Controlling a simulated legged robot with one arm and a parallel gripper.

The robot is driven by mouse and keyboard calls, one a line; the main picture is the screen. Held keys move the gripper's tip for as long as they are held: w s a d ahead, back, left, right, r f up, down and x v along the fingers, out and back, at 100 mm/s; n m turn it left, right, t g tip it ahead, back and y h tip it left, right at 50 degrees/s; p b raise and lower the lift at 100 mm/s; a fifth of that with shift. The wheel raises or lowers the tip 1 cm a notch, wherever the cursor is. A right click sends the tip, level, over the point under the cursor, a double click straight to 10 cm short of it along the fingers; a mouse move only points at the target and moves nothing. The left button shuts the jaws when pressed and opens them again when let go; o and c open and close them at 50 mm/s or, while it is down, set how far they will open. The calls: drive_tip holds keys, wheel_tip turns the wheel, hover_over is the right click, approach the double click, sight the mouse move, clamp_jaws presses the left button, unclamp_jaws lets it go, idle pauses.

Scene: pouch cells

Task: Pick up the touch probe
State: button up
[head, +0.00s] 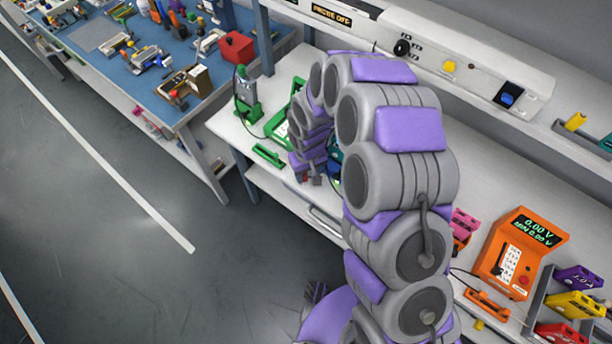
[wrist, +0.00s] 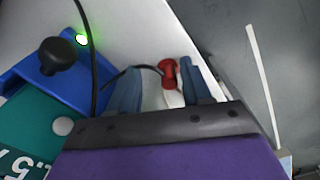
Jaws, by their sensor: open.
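My gripper (wrist: 160,80) is open, with its two blue-grey fingers apart in the wrist view. Between them is a small red-ended piece with a pale body (wrist: 168,72), on a thin dark cable; it looks like the touch probe. I cannot tell whether a finger touches it. In the head view my gripper (head: 312,180) is low at the front edge of the white bench, and my arm hides most of what is around it.
A blue and teal device (wrist: 40,115) with a black knob and a lit green lamp is left of the fingers. A green bar (head: 268,155) lies on the bench to the left. An orange meter (head: 518,252) stands to the right. The bench edge drops to open floor.

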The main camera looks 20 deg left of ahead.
drive_tip(key=shift+a+f, duration=0.25)
drive_tip(key=shift+a, duration=0.85)
drive_tip(key=c, duration=0.7)
drive_tip(key=shift+d, duration=0.35)
clamp_jaws()
drive_tip(key=shift+d+r, duration=0.15)
drive_tip(key=shift+d, duration=0.35)
drive_tip(key=shift+a+r, duration=0.25)
drive_tip(key=shift+a, duration=0.25)
drive_tip(key=shift+a+r+p, duration=0.2)
drive_tip(key=shift+r+p, duration=0.1)
drive_tip(key=shift+r, duration=0.05)
drive_tip(key=shift+s+d+r+p, duration=0.15)
drive_tip(key=shift+s+r+p, duration=0.1)
drive_tip(key=shift+r, duration=0.4)
drive_tip(key=shift+s+d+r+p, duration=0.15)
drive_tip(key=shift+s+r+p, duration=0.05)
drive_tip(key=shift+r, duration=0.4)
drive_tip(key=s+r+p, duration=0.1)
drive_tip(key=s+p, duration=0.1)
drive_tip(key=s, duration=1.2)
wheel_tip(320, 180, up, 15)
drive_tip(key=s+p, duration=0.1)
drive_tip(key=p, duration=0.5)
drive_tip(key=shift+a, duration=0.2)
